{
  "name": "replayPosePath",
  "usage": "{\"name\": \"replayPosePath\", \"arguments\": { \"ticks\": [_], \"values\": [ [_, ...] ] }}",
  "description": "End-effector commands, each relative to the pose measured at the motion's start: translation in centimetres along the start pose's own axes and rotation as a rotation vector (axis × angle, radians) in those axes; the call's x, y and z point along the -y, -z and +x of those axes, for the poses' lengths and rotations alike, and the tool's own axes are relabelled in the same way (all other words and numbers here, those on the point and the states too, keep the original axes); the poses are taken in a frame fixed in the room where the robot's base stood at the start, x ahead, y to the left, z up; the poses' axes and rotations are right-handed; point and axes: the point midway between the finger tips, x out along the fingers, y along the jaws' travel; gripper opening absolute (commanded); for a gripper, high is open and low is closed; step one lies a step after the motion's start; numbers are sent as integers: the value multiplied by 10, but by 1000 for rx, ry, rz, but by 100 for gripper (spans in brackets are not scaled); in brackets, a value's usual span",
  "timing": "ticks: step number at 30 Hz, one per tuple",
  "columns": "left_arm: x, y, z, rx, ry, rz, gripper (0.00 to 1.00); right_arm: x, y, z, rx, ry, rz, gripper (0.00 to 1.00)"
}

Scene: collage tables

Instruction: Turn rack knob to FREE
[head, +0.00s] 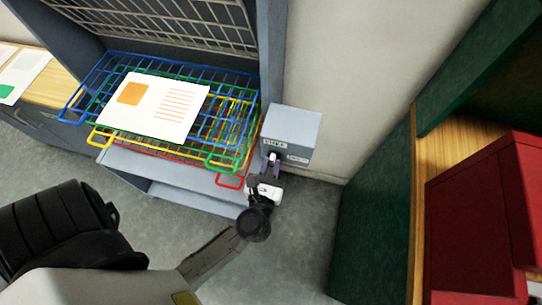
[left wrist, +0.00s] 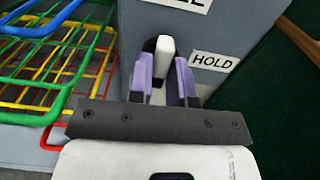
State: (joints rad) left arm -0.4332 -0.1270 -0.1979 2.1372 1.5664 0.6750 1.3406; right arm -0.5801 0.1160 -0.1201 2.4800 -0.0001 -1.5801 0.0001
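The rack knob (left wrist: 164,50) is a white bar with a black side, on the face of a grey box (head: 292,132) at the rack's right. In the left wrist view it points up towards a partly cut-off white label (left wrist: 188,3); a HOLD label (left wrist: 214,62) is to its right. My left gripper (head: 272,165) is at the box, its purple fingers on either side of the knob. The fingers lie very close to the knob; whether they press on it I cannot tell. My right gripper is not in view.
Coloured wire racks (head: 92,80) in blue, green, yellow and red are stacked left of the box. A printed sheet (head: 155,108) lies on top. A dark green panel (head: 375,220) and a red case (head: 480,220) stand at the right.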

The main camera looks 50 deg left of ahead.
Motion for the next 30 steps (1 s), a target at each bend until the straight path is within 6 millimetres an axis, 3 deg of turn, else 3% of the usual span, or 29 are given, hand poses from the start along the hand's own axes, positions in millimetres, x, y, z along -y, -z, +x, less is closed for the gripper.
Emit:
{"name": "replayPosePath", "arguments": {
  "ticks": [6, 17, 30],
  "values": [
    [0, 0, 0, -1, 0, 2, 40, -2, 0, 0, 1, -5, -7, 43],
    [0, 2, -7, -4, 1, 4, 40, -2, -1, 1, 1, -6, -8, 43],
    [0, 2, -87, -5, 1, 3, 40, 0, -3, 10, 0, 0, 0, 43]
  ]
}}
